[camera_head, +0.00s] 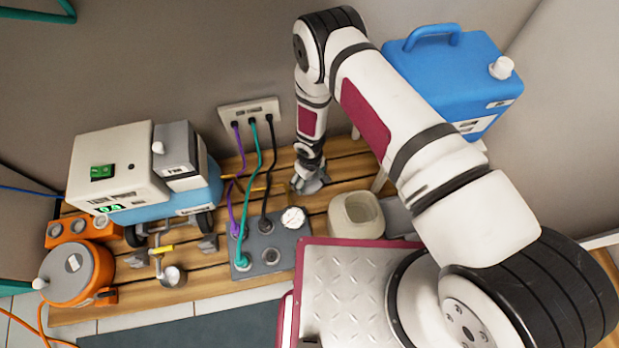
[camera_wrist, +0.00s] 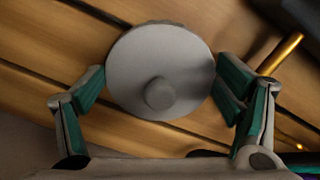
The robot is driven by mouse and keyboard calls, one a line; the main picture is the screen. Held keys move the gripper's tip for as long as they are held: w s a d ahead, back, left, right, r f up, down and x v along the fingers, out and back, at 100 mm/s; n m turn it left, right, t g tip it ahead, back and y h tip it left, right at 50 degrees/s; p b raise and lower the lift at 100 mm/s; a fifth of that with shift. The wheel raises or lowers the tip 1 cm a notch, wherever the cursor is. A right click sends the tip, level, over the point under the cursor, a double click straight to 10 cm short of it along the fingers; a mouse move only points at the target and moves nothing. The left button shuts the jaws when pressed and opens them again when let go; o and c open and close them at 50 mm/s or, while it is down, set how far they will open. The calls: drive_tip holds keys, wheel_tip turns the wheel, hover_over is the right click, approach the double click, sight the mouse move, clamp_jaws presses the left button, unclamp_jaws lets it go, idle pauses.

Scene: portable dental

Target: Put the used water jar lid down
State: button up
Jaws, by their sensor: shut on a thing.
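The used water jar lid (camera_wrist: 150,65) is a round grey disc with a small knob in its middle. In the wrist view it sits between the two fingers of my gripper (camera_wrist: 161,92), which is shut on its rim. The wooden slats show behind it; I cannot tell whether it touches them. In the head view my gripper (camera_head: 310,183) points down over the slatted bench near the wall, and the lid is hard to make out there. An open beige jar (camera_head: 349,229) stands to the right of my gripper, without a lid on it.
A grey panel (camera_head: 285,242) with a gauge and cables stands in front of my gripper. Cables hang from the wall socket (camera_head: 250,108) to the left. A blue canister (camera_head: 470,80) stands at the right. Bare slats (camera_head: 335,172) show around my gripper.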

drive_tip(key=shift+f, duration=0.1)
drive_tip(key=o, duration=0.8)
wheel_tip(320, 180, up, 8)
drive_tip(key=p, duration=0.3)
drive_tip(key=shift+f+p, duration=0.1)
drive_tip(key=shift+p, duration=0.25)
